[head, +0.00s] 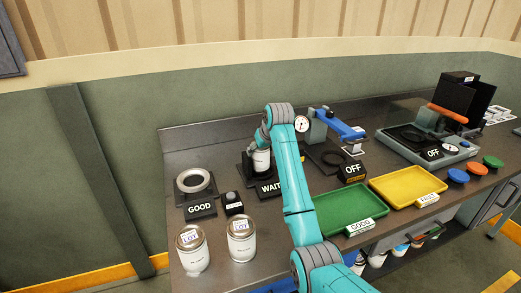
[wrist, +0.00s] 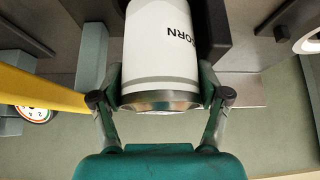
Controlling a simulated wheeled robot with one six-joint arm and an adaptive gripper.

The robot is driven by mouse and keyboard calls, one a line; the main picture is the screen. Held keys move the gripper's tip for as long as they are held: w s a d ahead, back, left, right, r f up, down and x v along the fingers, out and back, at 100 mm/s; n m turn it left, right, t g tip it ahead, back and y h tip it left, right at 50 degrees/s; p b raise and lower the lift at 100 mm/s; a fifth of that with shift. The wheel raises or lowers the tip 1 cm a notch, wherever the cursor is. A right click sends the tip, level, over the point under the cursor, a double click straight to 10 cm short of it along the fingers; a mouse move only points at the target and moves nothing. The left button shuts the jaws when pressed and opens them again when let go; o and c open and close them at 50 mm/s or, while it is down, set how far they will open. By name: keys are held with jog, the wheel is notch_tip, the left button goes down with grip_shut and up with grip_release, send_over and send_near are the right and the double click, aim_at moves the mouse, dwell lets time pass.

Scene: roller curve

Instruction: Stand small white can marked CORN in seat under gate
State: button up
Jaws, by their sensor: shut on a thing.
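The small white can marked CORN (wrist: 162,50) is between the fingers of my gripper (wrist: 160,78), which is shut on it. In the head view the can (head: 261,161) is at the dark stand behind the WAIT sign (head: 270,188), with my gripper (head: 262,140) at its upper part. I cannot tell whether its base rests on the stand. To the right, a blue arm (head: 338,124) reaches over a dark base with a ring seat (head: 331,157), beside an OFF sign (head: 352,169). I cannot tell for sure which part is the gate.
Two larger LOT cans (head: 192,250) (head: 241,241) stand at the front left. A ring stand (head: 194,181) has a GOOD sign (head: 201,208). Green (head: 350,211) and yellow (head: 408,186) trays lie right of my arm. A yellow bar (wrist: 40,87) crosses the wrist view's left side.

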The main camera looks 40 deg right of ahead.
jog(key=shift+s+f+g, duration=0.15)
jog(key=shift+s+f, duration=0.05)
jog(key=shift+f, duration=0.4)
jog(key=shift+s+f+g, duration=0.15)
jog(key=shift+s+f, duration=0.05)
jog(key=shift+f, duration=0.35)
jog(key=o, duration=1.7)
jog(key=shift+f, duration=0.1)
jog(key=shift+w+a+r, duration=0.1)
jog(key=shift+w+r, duration=0.1)
jog(key=shift+r, duration=4.7)
